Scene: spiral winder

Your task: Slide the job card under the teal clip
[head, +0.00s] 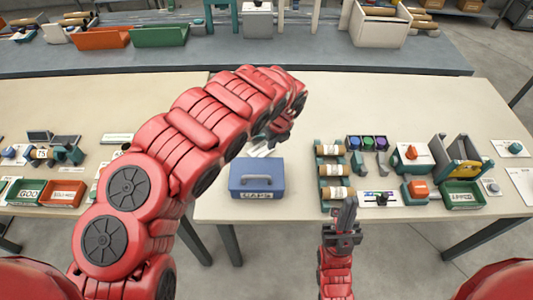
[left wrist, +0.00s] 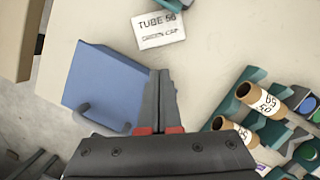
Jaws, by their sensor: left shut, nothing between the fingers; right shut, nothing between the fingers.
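A white card (left wrist: 160,27) lettered TUBE 56 and GREEN CAP lies flat on the bench at the top of the left wrist view; I take it for the job card. In the head view my left arm mostly hides this spot, with a white patch (head: 262,150) showing. My left gripper (left wrist: 162,75) is shut and empty, its fingertips apart from the card in that picture, beside the blue box. My right gripper (head: 348,202) is shut and empty at the bench's front edge, by the tube rack. I cannot make out the teal clip for certain.
A blue CAPS box (head: 257,186) stands near the front edge. To its right are labelled brown tubes (head: 338,193) in teal holders, coloured caps (head: 368,143), and a green bin (head: 462,194). Bare bench (head: 350,100) lies behind the tubes.

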